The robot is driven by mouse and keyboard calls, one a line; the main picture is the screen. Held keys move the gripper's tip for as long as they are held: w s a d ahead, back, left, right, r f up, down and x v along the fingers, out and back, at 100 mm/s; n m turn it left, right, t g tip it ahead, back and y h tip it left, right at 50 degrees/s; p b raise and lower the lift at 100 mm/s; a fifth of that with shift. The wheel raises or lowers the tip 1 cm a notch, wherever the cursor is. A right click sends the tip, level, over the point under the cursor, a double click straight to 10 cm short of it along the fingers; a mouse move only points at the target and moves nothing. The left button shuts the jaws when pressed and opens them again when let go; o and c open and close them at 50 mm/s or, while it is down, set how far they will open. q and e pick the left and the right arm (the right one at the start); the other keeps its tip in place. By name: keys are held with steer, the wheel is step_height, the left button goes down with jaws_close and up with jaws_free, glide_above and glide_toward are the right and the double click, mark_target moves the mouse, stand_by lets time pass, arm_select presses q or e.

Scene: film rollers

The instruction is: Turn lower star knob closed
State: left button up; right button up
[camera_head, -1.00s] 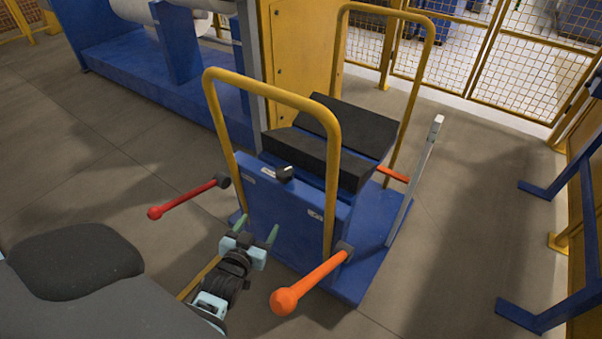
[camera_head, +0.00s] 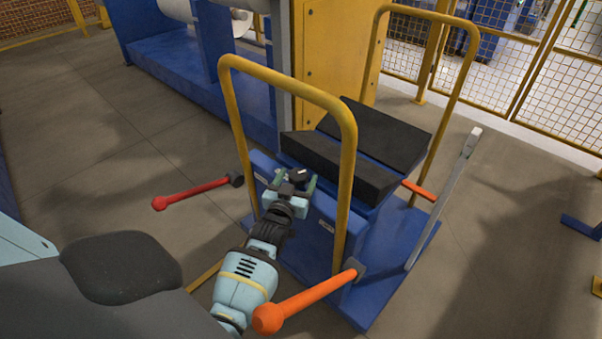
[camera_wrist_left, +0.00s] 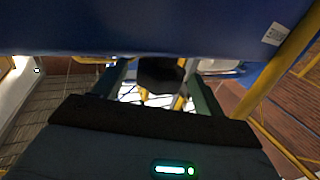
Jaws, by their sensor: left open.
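The black star knob (camera_head: 299,176) sits on the top front of the blue cart (camera_head: 330,228). My left gripper (camera_head: 295,187) is open and right at the knob. In the left wrist view the dark knob (camera_wrist_left: 160,75) shows between the two green fingers of my left gripper (camera_wrist_left: 161,88), with gaps on both sides at the fingers. I cannot tell whether either finger touches it. My left gripper hides part of the knob's near side in the head view. My right gripper is not in view.
A yellow hoop handle (camera_head: 348,150) rises close to the right of my left arm. A red lever (camera_head: 190,193) sticks out left, and an orange lever (camera_head: 305,300) sticks out toward me. Black pads (camera_head: 375,140) lie on top. Open floor (camera_head: 110,190) is at the left.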

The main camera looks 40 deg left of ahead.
mark_target(300, 171)
arm_select(q)
steer(key=x, duration=0.3)
steer(key=shift+b, duration=0.3)
steer(key=shift+w+a, duration=0.1)
steer(key=shift+w, duration=0.1)
steer(key=shift+c, duration=0.4)
steer(key=c, duration=0.9)
